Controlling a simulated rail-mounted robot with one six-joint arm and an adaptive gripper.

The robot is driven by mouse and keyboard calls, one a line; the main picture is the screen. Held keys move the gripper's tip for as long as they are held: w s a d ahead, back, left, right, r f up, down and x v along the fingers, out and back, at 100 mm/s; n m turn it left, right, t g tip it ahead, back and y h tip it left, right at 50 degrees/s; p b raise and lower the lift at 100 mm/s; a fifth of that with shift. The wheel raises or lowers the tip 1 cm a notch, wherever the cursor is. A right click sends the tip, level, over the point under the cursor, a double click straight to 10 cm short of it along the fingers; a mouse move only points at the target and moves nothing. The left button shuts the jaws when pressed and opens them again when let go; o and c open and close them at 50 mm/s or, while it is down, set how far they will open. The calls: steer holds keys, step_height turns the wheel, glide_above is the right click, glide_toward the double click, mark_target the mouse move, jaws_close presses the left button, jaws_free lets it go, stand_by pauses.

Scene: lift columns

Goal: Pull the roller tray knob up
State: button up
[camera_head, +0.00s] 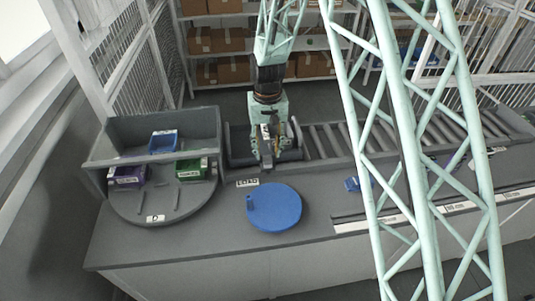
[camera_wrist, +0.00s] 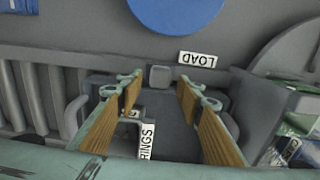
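The roller tray (camera_wrist: 185,135) is a grey tray at the left end of the roller conveyor, with a white RINGS label (camera_wrist: 147,140) showing in the wrist view. A small square grey block that looks like its knob (camera_wrist: 160,77) stands at the tray's edge towards the LOAD label. My gripper (camera_wrist: 160,92) is open, its two wood-coloured finger pads on either side of the tray's middle, with the knob between and just beyond the fingertips. I see no contact with the knob.
A blue disc (camera_head: 274,207) lies on the counter near the LOAD label (camera_head: 247,183). Left is a round grey station (camera_head: 190,203) with blue, purple and green bins. Rollers (camera_head: 345,138) run right. A pale green lattice column (camera_head: 410,150) blocks part of the right side.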

mark_target(269, 158)
step_height(269, 158, up, 10)
stand_by(0.6)
stand_by(0.4)
steer(key=s+d+r+m+t+b, duration=0.1)
steer(key=s+d+r+b, duration=0.2)
steer(key=s+d+r, duration=0.55)
steer(key=s+d+r+t+b, duration=0.15)
steer(key=s+d+r, duration=0.35)
steer(key=s+r, duration=0.6)
steer(key=s+d+b, duration=0.2)
steer(key=s+d, duration=0.1)
steer(key=s, duration=1)
steer(key=s+d+t+b, duration=0.1)
steer(key=s+d+b, duration=0.2)
steer(key=s, duration=1)
steer(key=shift+s+d+m+b, duration=0.15)
steer(key=shift+d+m+b, duration=0.25)
steer(key=shift+d, duration=0.3)
